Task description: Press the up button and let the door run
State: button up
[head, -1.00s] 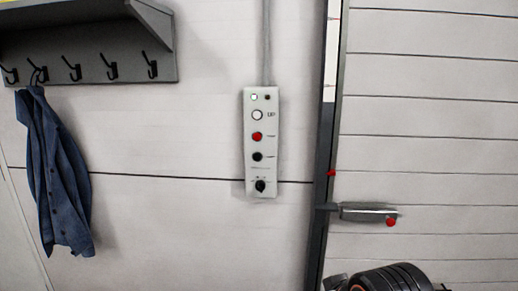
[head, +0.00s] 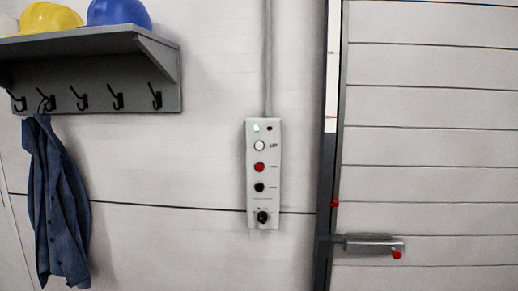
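A grey control box (head: 262,210) is fixed to the wall at the middle of the head view. Its white up button (head: 260,146), labelled UP, sits near the top, below two small lamps; the left lamp (head: 256,128) glows pale green. Below are a red button (head: 259,167), a black button (head: 259,187) and a black rotary switch (head: 262,217). The slatted door (head: 430,110) fills the right side, and a grey bar with a red knob (head: 373,245) lies across its left edge. My gripper is not in view.
A grey shelf with hooks (head: 95,75) juts out at upper left, holding a yellow helmet (head: 50,18) and a blue helmet (head: 118,12). A blue jacket (head: 55,205) hangs below it. A dark door rail (head: 327,190) stands right of the box. The wall around the box is clear.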

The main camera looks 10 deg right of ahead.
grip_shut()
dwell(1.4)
